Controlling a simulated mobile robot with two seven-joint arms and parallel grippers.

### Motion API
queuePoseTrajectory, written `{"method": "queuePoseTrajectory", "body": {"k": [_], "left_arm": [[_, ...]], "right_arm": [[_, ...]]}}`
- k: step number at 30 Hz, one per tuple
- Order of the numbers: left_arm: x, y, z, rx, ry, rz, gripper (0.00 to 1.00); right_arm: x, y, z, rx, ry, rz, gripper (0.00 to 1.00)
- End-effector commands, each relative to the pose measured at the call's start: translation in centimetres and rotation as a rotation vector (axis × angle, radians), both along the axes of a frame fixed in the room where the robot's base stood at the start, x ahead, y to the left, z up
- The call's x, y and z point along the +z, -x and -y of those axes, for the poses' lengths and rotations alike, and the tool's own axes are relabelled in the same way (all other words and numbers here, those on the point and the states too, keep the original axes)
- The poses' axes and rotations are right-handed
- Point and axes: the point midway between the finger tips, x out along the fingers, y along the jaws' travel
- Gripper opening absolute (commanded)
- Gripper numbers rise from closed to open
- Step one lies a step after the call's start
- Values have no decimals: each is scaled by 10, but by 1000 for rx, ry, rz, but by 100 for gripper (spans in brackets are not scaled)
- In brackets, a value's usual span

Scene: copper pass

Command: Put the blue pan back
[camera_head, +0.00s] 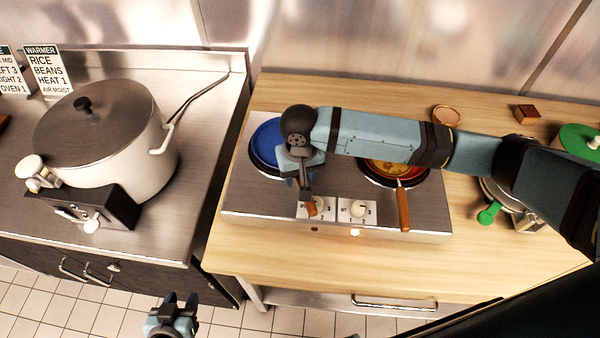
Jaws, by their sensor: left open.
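The blue pan (264,141) sits at the left end of the two-burner stove (270,203), partly hidden by my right arm. Its brown handle (312,206) points toward the front edge, over the left knob plate. My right gripper (303,176) points down at the handle, beside the pan. Its wrist hides most of the fingers, so I cannot tell whether they are closed on the handle. My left gripper (180,299) is open and empty, low over the tiled floor in front of the counters.
A red pan with food (390,167) is on the right burner, its brown handle (403,208) forward. A large lidded pot (140,155) stands on the left counter. Green-handled cookware (489,214) is at right. The wooden counter front (290,262) is clear.

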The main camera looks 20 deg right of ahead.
Motion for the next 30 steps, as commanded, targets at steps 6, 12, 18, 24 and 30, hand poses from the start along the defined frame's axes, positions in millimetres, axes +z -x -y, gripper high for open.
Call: {"method": "queuePoseTrajectory", "body": {"k": [6,12,18,24,30], "left_arm": [[-5,0,0,0,1,-1,43],[-9,0,1,-1,2,-4,43],[-12,0,3,-4,4,-4,43],[-11,-1,3,-5,5,-1,43],[-11,-1,3,-6,4,-1,43]], "right_arm": [[26,-1,0,1,-2,4,48],[70,-1,-1,1,-2,4,48],[106,-1,-1,1,-2,3,48],[121,0,0,0,0,1,48],[122,0,0,-1,0,0,48]]}}
